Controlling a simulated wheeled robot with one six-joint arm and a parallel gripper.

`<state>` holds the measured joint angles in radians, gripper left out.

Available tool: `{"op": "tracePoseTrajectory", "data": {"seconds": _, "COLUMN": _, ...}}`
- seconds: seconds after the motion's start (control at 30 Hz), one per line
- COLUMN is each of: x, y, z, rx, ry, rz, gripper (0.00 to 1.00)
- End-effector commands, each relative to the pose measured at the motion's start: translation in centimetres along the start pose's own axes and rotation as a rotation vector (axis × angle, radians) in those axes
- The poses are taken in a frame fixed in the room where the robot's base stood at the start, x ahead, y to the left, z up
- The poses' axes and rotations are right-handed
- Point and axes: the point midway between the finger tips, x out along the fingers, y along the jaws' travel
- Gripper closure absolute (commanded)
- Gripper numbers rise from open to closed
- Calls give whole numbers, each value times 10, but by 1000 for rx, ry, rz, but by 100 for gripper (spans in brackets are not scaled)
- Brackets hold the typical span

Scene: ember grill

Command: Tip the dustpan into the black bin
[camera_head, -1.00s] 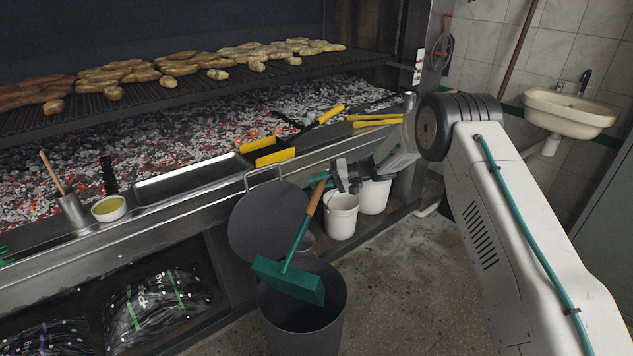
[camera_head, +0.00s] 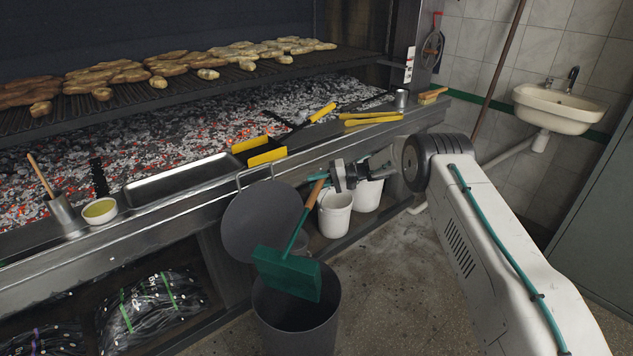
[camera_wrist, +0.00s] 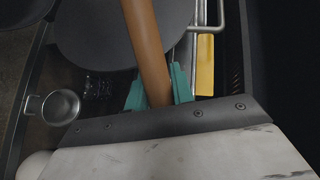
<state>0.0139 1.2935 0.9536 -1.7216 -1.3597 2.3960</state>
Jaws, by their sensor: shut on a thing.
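The green dustpan (camera_head: 288,272) hangs tilted, its pan low over the open mouth of the black bin (camera_head: 297,325) and overlapping the rim in the picture. Whether it touches the rim, I cannot tell. No load in the pan can be made out. Its brown handle (camera_head: 316,192) runs up to my gripper (camera_head: 328,182), which is shut on it, above and right of the bin. In the wrist view the handle (camera_wrist: 144,40) sits between the teal fingers of my gripper (camera_wrist: 158,92). The pan is not visible there, and the bin's inside is mostly hidden.
A round grey lid (camera_head: 262,222) stands upright behind the bin, against the grill front. White buckets (camera_head: 335,213) stand right of it. The grill ledge with a steel tray (camera_head: 180,180) and yellow-handled tools (camera_head: 372,119) is behind. The floor (camera_head: 400,270) to the right is clear.

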Motion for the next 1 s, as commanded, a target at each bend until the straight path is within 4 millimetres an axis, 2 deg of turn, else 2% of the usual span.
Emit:
{"op": "tracePoseTrajectory", "data": {"seconds": 0.3, "x": -1, "y": -2, "z": -1, "rx": 1, "ry": 1, "rz": -2, "gripper": 100}}
{"op": "tracePoseTrajectory", "data": {"seconds": 0.5, "x": -7, "y": -28, "z": -4, "rx": 0, "ry": 1, "rz": -2, "gripper": 100}}
{"op": "tracePoseTrajectory", "data": {"seconds": 0.67, "x": -1, "y": -4, "z": 0, "rx": 5, "ry": 0, "rz": -2, "gripper": 100}}
{"op": "tracePoseTrajectory", "data": {"seconds": 0.73, "x": -2, "y": -8, "z": -2, "rx": 1, "ry": 1, "rz": -2, "gripper": 100}}
{"op": "tracePoseTrajectory", "data": {"seconds": 0.87, "x": -7, "y": -28, "z": -4, "rx": -1, "ry": 1, "rz": -2, "gripper": 100}}
{"op": "tracePoseTrajectory", "data": {"seconds": 1.0, "x": -2, "y": -6, "z": 0, "rx": 5, "ry": 0, "rz": -2, "gripper": 100}}
